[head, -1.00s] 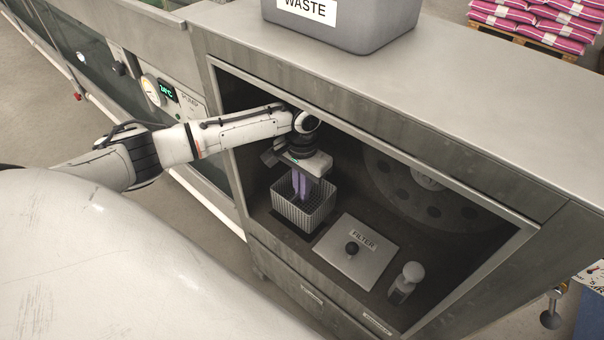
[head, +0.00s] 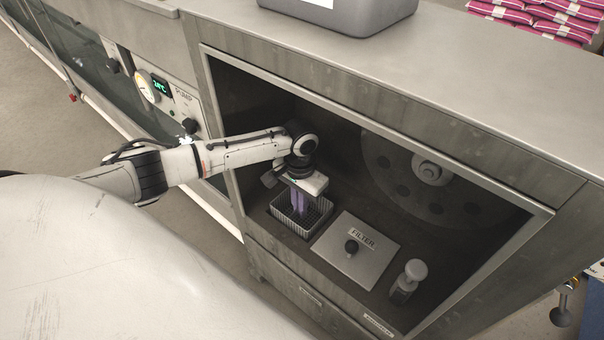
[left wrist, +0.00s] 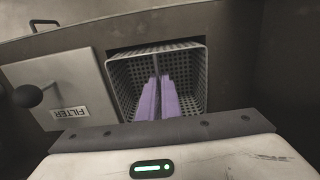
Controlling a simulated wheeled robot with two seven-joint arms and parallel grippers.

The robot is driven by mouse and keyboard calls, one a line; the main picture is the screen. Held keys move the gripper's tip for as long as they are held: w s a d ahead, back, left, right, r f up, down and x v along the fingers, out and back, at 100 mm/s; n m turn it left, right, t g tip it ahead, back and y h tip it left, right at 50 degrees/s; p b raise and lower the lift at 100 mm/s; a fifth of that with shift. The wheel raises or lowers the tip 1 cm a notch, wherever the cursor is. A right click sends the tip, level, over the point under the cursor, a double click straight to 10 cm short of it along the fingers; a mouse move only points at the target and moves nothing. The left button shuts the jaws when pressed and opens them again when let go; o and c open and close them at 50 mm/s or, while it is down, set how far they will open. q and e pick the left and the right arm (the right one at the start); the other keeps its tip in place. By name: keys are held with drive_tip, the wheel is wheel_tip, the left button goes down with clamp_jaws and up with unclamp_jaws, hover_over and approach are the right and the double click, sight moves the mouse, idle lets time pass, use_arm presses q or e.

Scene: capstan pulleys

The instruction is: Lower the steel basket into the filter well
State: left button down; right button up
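The steel basket (head: 318,223), a grey perforated box, sits low in the cabinet, sunk most of the way into the square filter well in the cabinet floor. In the left wrist view the basket (left wrist: 196,75) stands inside the dark edge of the filter well (left wrist: 112,53). My left gripper (head: 298,208) reaches down into the basket with purple fingers, which also show in the left wrist view (left wrist: 157,98). The fingers are close together on a thin upright part in the middle of the basket. The basket's bottom is hidden in the well. My right gripper is out of view.
A square lid marked FILTER (head: 357,252) with a black knob lies right beside the well. A pale-topped bottle-like fitting (head: 408,278) stands further right. A large disc (head: 415,180) is on the back wall.

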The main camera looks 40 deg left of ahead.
sight(300, 222)
use_arm(q)
drive_tip(key=shift+f, duration=0.8)
drive_tip(key=shift+f+b, duration=0.4)
drive_tip(key=shift+f, duration=0.6)
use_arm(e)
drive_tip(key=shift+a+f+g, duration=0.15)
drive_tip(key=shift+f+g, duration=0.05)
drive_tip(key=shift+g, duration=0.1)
use_arm(q)
drive_tip(key=c, duration=1.9)
unclamp_jaws()
drive_tip(key=shift+r, duration=0.1)
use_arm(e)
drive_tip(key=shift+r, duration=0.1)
use_arm(q)
drive_tip(key=shift+r, duration=0.3)
wheel_tip(300, 222, up, 10)
drive_tip(key=p, duration=0.4)
drive_tip(key=shift+f+p, duration=0.2)
drive_tip(key=shift+p, duration=0.1)
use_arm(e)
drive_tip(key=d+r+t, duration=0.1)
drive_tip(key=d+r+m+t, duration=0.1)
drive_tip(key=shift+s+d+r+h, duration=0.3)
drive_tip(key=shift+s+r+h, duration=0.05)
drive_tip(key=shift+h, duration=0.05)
